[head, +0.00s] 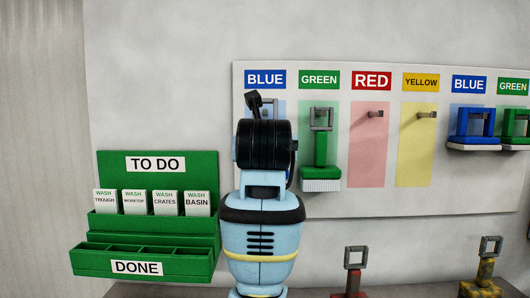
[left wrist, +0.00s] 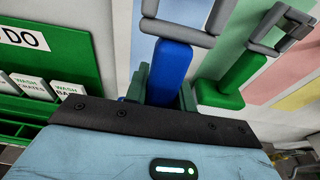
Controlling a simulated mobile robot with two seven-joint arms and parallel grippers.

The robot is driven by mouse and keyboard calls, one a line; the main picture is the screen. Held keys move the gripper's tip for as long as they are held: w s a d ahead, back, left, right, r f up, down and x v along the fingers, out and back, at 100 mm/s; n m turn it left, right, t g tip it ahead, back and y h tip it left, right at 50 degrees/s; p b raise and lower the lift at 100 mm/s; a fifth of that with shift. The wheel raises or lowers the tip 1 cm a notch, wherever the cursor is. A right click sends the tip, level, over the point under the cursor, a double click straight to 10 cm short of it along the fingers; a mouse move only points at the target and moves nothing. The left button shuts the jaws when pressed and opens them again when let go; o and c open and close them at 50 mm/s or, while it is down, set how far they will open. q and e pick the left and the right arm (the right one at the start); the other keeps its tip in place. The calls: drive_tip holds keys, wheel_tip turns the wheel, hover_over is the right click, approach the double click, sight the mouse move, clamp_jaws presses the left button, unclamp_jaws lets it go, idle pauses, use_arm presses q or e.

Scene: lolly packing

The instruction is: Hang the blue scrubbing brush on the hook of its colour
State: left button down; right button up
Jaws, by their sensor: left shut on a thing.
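The blue brush (left wrist: 170,70) is upright in the left wrist view, its blue handle topped by a grey loop (left wrist: 185,22). My left gripper (left wrist: 165,92) is shut on the handle, a finger on each side. In the head view my left arm stands in front of the leftmost strip under the first BLUE label (head: 265,79) and hides most of the brush, the fingers and that strip's hook. I cannot tell whether the loop is on the hook. My right gripper is not in view.
A green brush (head: 321,150) hangs close to the right under GREEN. The red hook (head: 375,114) and yellow hook (head: 429,115) are bare. A red brush (head: 355,258) and a yellowish one (head: 485,270) stand below. A green card rack (head: 150,225) is left.

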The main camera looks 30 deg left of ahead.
use_arm(q)
drive_tip(key=shift+x, duration=2.8)
drive_tip(key=shift+w, duration=0.1)
drive_tip(key=c, duration=1.1)
unclamp_jaws()
drive_tip(key=v, duration=0.8)
drive_tip(key=shift+a+f, duration=0.1)
drive_tip(key=shift+a, duration=0.05)
